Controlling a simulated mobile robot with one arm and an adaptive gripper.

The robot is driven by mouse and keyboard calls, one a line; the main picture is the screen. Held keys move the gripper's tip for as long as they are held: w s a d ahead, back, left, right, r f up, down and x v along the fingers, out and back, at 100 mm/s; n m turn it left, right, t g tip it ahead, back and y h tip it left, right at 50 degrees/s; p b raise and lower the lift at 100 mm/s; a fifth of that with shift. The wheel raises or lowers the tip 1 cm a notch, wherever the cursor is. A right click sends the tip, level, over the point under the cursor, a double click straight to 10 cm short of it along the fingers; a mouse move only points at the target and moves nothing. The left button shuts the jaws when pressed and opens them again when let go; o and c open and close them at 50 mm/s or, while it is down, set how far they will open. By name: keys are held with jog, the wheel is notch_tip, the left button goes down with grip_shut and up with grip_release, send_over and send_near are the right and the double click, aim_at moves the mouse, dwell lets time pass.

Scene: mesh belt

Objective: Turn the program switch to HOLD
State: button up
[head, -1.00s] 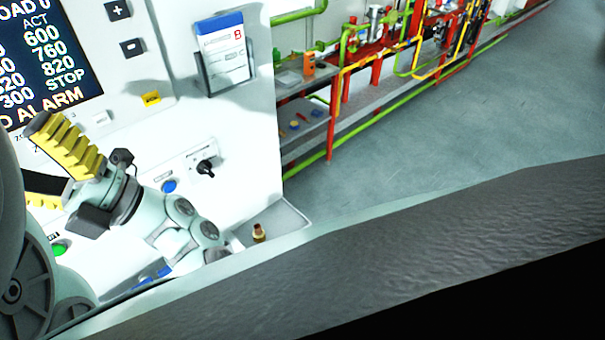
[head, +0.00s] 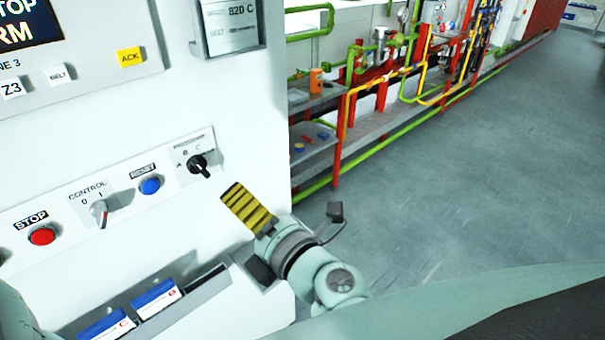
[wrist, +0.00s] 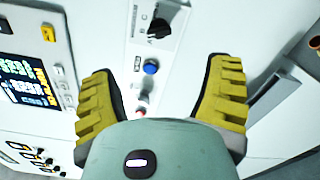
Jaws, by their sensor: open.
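The program switch (head: 197,166) is a black rotary knob on a white plate on the panel's lower strip. Its plate shows small letters, A and C among them; no HOLD mark is legible. Its pointer direction is hard to tell. In the wrist view the black knob (wrist: 158,28) is at the top, beyond the fingers and roughly between them in the picture. My gripper (head: 247,207) is right of and below the switch in the head view, apart from it. Its yellow ribbed fingers (wrist: 160,95) are wide apart and empty.
Left of the switch are a blue reset button (head: 150,186), the control knob (head: 99,211) and a red stop button (head: 42,236). Below is a holder with blue-and-white booklets (head: 157,297). A card holder (head: 230,27) hangs above. Pipework (head: 350,85) stands behind, right.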

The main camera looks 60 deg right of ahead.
aim_at(205, 171)
jog(key=p+x, duration=0.2)
jog(key=x, duration=0.2)
jog(key=p+x, duration=0.1)
jog(key=x, duration=0.3)
jog(key=p+x, duration=0.2)
jog(key=x, duration=0.2)
jog(key=shift+w+r+p, duration=0.3)
jog(key=shift+w+r, duration=0.05)
jog(key=shift+w, duration=0.1)
jog(key=shift+w+d+f+p, duration=0.1)
jog(key=shift+w+p, duration=0.1)
jog(key=shift+w, duration=0.3)
jog(key=shift+w+d+f+p, duration=0.1)
jog(key=shift+w+p, duration=0.05)
jog(key=shift+w, duration=0.35)
jog(key=shift+c, duration=0.3)
jog(key=c, duration=1.1)
jog(key=shift+f, duration=0.1)
